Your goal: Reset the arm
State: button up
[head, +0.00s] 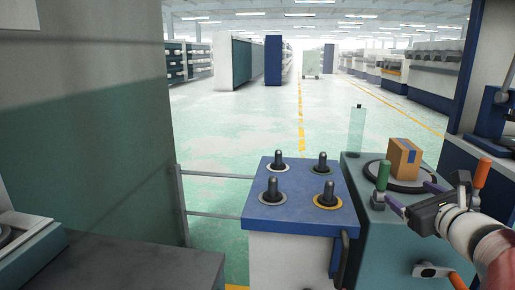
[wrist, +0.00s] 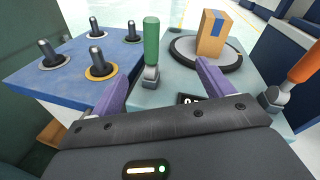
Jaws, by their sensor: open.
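My gripper (head: 413,197) is open and empty, low over the teal machine top (head: 352,178) at the right of the head view. In the wrist view its two purple fingers (wrist: 160,78) are spread apart. A green-handled lever (head: 384,176) stands upright on a grey base just beyond the fingers; in the wrist view the lever (wrist: 151,42) shows between them, apart from both as far as I can tell. A cardboard box with a blue strip (head: 403,158) sits on a round dark turntable (head: 372,172) behind the lever.
A blue-topped cabinet (head: 262,216) with several black posts stands left of the machine. An orange-handled lever (wrist: 304,64) is at the right of the wrist view. A large green-grey panel (head: 100,130) closes off the left. Open floor (head: 240,120) lies beyond.

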jog(key=s+a+f+n+g+y, duration=0.2)
jog(key=a+f+n+g, duration=0.1)
jog(key=a+n, duration=0.35)
jog(key=s+a+f+n+g+y, duration=0.1)
jog(key=s+a+f+n+g, duration=0.1)
jog(key=a+n, duration=0.45)
jog(key=s+a+f+n+g+y, duration=0.2)
jog(key=s+a+f+n+g, duration=0.15)
jog(key=a, duration=0.55)
jog(key=s+f+n+g+h, duration=0.1)
jog(key=s+f+n+h, duration=0.1)
jog(key=s+n, duration=0.3)
jog(key=s+a+f+n+g+h, duration=0.1)
jog(key=s+n, duration=0.4)
jog(key=n, duration=0.6)
notch_tip(320, 180, down, 2)
jog(key=shift+s+f+h, duration=0.1)
jog(key=shift+s+h, duration=0.15)
jog(key=shift+h, duration=0.65)
